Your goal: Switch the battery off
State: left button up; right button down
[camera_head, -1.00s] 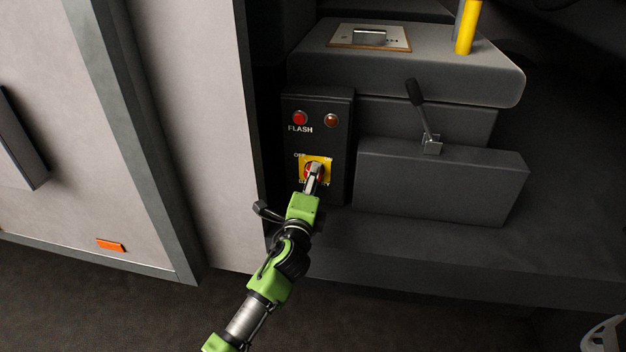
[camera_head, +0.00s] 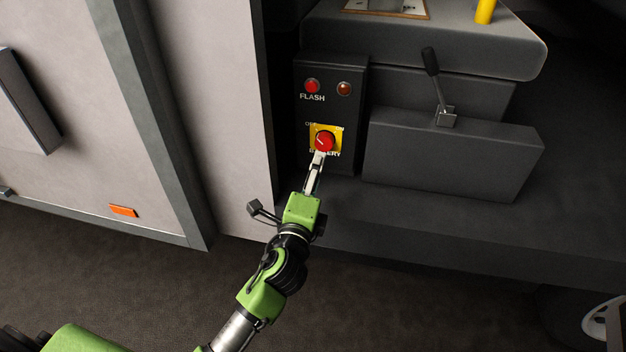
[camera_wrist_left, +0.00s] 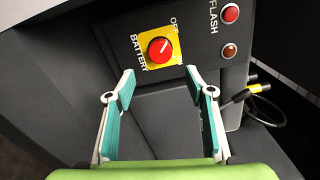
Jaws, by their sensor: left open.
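The battery switch (camera_head: 325,141) is a round red knob on a yellow plate, low on a dark control box (camera_head: 338,112). In the left wrist view the knob (camera_wrist_left: 159,50) has a white pointer line aimed up and right, towards the OFF lettering's side; which setting it marks I cannot tell for sure. My left gripper (camera_head: 318,158) is just below the knob in the head view. In the left wrist view my left gripper (camera_wrist_left: 160,82) has its two fingers spread apart, with nothing between them and the knob beyond the tips. My right gripper is not in view.
A red FLASH button (camera_head: 312,86) and an amber-brown lamp (camera_head: 344,88) sit above the switch. A black lever (camera_head: 434,72) stands on a grey block (camera_head: 455,155) to the right. A pale panel (camera_head: 215,100) stands close on the left. Cables (camera_wrist_left: 255,92) show in the wrist view.

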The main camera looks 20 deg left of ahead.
pick_arm(q)
jog(key=shift+s+d, duration=0.1)
jog(key=shift+s, duration=1.1)
